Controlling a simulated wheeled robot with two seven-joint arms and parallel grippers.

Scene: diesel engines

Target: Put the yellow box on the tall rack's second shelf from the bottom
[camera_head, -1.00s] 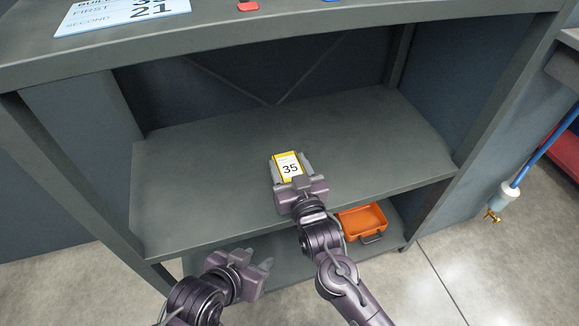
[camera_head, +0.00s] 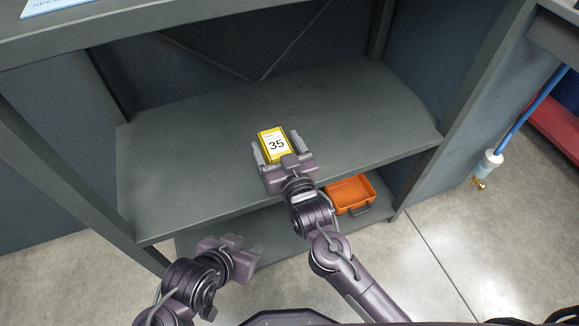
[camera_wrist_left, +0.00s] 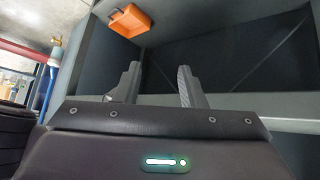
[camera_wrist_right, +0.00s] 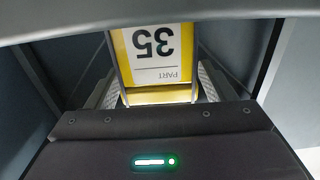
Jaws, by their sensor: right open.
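The yellow box (camera_head: 273,146), with a white label reading 35, sits on the rack's middle shelf (camera_head: 190,165), the one just above the bottom shelf (camera_head: 283,240). My right gripper (camera_head: 275,139) is open, with one finger on each side of the box. The right wrist view shows the box (camera_wrist_right: 157,60) between its fingers; I cannot tell whether they touch it. My left gripper (camera_head: 250,246) is open and empty, low in front of the rack. Its parted fingers show in the left wrist view (camera_wrist_left: 158,85).
An orange open case (camera_head: 350,194) lies on the bottom shelf. The rack's upper shelf (camera_head: 150,38) overhangs the back, and uprights stand at both sides. The middle shelf is clear around the box. A blue hose (camera_head: 525,112) hangs at the right.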

